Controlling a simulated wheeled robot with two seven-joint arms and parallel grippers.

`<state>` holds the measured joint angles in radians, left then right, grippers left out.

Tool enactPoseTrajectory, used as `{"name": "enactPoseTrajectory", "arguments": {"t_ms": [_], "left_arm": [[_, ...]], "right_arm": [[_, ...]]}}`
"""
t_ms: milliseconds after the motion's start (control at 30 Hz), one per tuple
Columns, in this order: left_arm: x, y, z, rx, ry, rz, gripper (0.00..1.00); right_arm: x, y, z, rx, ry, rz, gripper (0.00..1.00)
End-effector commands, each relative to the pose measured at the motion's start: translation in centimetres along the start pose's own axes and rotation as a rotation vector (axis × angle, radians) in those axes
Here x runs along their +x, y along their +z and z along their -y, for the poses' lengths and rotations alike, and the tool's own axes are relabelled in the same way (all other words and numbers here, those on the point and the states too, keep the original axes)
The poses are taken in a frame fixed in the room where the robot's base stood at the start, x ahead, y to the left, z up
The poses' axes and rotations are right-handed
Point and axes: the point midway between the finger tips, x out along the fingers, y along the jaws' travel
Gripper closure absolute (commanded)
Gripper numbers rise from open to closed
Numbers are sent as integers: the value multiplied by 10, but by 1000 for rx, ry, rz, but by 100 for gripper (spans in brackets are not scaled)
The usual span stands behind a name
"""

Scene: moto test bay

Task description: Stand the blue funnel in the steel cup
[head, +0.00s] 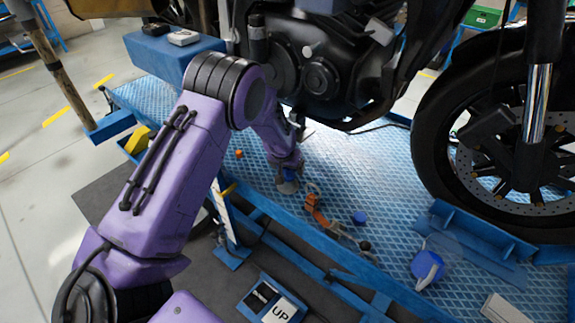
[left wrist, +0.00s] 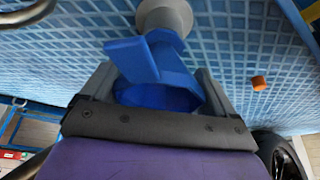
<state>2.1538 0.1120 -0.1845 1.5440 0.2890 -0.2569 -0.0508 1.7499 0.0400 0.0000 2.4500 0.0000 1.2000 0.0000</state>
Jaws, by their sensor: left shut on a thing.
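The blue funnel (left wrist: 140,62) is between the fingers of my left gripper (left wrist: 160,88), which is shut on it. In the head view a little of the funnel (head: 291,174) shows below my left gripper (head: 287,161). The steel cup (head: 288,187) stands on the blue lift deck, directly below the funnel. In the left wrist view the grey cup (left wrist: 165,14) is at the top, with the funnel's narrow part overlapping it. I cannot tell whether the spout is inside the cup or only in front of it. My right gripper is not in view.
An orange strap-like thing (head: 314,207), a small blue cap (head: 360,217) and a small orange block (head: 239,153) lie on the deck (head: 385,165). The motorcycle engine (head: 318,75) hangs above, and its wheel (head: 430,130) stands at right. A round blue thing (head: 427,265) is nearer me.

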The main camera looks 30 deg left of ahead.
Motion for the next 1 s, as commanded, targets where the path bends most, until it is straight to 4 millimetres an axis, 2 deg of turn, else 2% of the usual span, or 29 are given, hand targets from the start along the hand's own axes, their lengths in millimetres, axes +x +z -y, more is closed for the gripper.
{"name": "enactPoseTrajectory", "arguments": {"t_ms": [67,100,133,333,433,800,1000], "left_arm": [[0,0,0,0,0,-1,42],[0,0,0,0,0,-1,5],[0,0,0,-1,0,-1,0],[0,0,0,-1,0,-1,0],[-7,-1,0,-1,1,-2,0],[-89,-1,0,-1,1,-4,0],[-106,0,0,0,0,-2,0]], "right_arm": [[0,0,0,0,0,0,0],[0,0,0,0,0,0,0],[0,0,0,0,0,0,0],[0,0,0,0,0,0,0],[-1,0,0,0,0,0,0],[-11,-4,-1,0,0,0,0],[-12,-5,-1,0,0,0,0]]}}
